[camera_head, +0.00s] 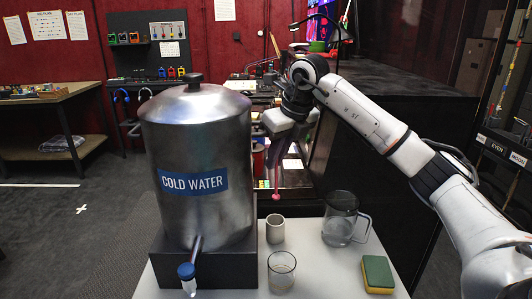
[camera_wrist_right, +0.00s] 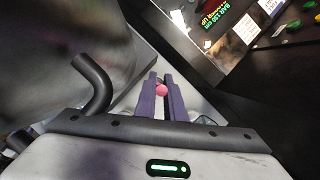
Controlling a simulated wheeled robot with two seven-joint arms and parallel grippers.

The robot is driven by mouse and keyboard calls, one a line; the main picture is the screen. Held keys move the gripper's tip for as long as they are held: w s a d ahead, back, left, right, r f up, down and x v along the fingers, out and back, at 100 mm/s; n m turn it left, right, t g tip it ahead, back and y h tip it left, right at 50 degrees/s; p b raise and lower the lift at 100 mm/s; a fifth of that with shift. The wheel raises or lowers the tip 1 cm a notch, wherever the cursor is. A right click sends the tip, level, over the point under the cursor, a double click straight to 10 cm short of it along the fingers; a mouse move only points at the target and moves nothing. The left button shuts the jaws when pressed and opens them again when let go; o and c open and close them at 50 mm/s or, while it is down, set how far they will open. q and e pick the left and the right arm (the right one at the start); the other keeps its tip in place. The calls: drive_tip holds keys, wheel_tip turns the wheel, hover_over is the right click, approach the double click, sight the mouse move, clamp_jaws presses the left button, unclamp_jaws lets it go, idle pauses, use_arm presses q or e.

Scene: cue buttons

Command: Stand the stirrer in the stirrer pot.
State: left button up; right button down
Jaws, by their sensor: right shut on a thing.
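My right gripper (camera_head: 276,160) is above the white table and shut on the pink stirrer (camera_head: 276,184). The stirrer hangs down nearly upright, its lower end above the small grey-beige pot (camera_head: 276,231) and apart from it. This pot, which I take for the stirrer pot, stands upright on the table beside the steel urn. In the right wrist view the pink round end of the stirrer (camera_wrist_right: 162,89) shows between the two purple fingers (camera_wrist_right: 163,80). The pot cannot be made out in that view. My left gripper is not in view.
A large steel urn (camera_head: 195,135) marked COLD WATER, with a blue-handled tap (camera_head: 187,270), stands to the left. On the white table (camera_head: 317,280) are a clear glass (camera_head: 282,272), a lidded jug (camera_head: 340,222) and a green-yellow sponge (camera_head: 378,272). Bare table lies between glass and sponge.

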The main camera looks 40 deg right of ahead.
sight(278, 197)
drive_tip(key=shift+s+f+b, duration=0.25)
drive_tip(key=shift+f+b, duration=0.2)
drive_tip(key=shift+f, duration=0.3)
wheel_tip(278, 197, down, 6)
drive_tip(key=b, duration=0.4)
drive_tip(key=shift+w+r, duration=0.1)
drive_tip(key=shift+r, duration=0.15)
drive_tip(key=shift+f+b, duration=1)
drive_tip(key=shift+f, duration=0.3)
wheel_tip(278, 197, down, 2)
drive_tip(key=shift+b, duration=0.65)
drive_tip(key=shift+f+b, duration=0.45)
drive_tip(key=shift+f, duration=0.6)
